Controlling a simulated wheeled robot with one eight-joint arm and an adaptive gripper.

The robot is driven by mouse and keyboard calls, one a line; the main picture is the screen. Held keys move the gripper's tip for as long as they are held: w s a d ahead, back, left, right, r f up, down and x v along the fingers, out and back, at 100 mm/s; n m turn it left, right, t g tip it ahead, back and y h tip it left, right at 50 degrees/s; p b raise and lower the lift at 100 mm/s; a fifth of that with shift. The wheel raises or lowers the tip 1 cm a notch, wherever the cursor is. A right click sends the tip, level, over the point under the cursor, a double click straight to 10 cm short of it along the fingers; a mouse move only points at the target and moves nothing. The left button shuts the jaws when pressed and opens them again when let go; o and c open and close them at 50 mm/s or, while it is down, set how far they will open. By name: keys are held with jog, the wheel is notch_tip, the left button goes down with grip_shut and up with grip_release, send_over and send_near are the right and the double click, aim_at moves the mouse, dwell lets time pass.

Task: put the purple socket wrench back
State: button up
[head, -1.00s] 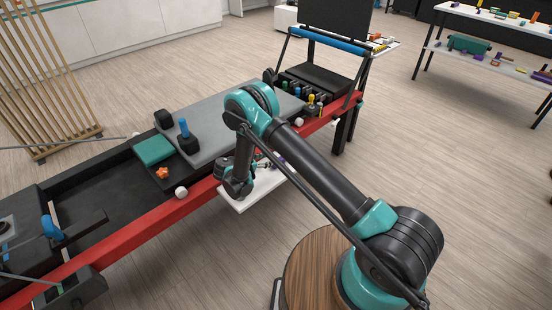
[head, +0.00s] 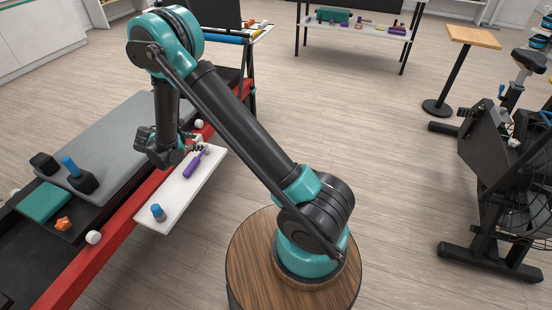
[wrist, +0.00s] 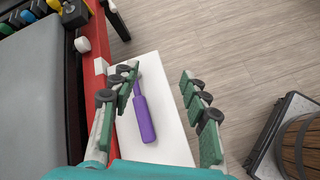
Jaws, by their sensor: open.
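The purple socket wrench (head: 195,162) lies on a narrow white shelf (head: 180,190) that juts from the red rail. In the wrist view its purple handle (wrist: 144,118) points toward my gripper's base, and its upper end is partly covered by the left finger. My gripper (wrist: 160,76) is open and empty, with the wrench below it and nearer the left finger. In the head view my gripper (head: 184,143) hangs over the far end of the shelf, its fingers partly hidden. I cannot tell its exact height above the wrench.
A blue cylindrical piece (head: 158,213) stands at the near end of the shelf. The red rail (head: 120,225) and grey padded bench (head: 110,140) run along the left. Dumbbell-like pieces (wrist: 36,10) show at the upper left of the wrist view.

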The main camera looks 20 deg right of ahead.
jog(key=s+d+r+m+g+y, duration=0.2)
jog(key=s+d+r+m, duration=0.35)
jog(key=d, duration=0.35)
jog(key=s+d+r+m+g+y, duration=0.1)
jog(key=s+d+r+m, duration=0.4)
jog(key=d, duration=0.5)
jog(key=s+d+m+y, duration=0.1)
jog(key=s+d+m, duration=0.1)
jog(key=s, duration=0.4)
jog(key=s+d+r+m+y, duration=0.1)
jog(key=s+d+m, duration=0.1)
jog(key=s+m, duration=0.3)
jog(key=s+d+m+y, duration=0.2)
jog(key=s+m, duration=0.2)
jog(key=s, duration=0.5)
jog(key=shift+d+r, duration=0.2)
jog(key=shift+d, duration=0.2)
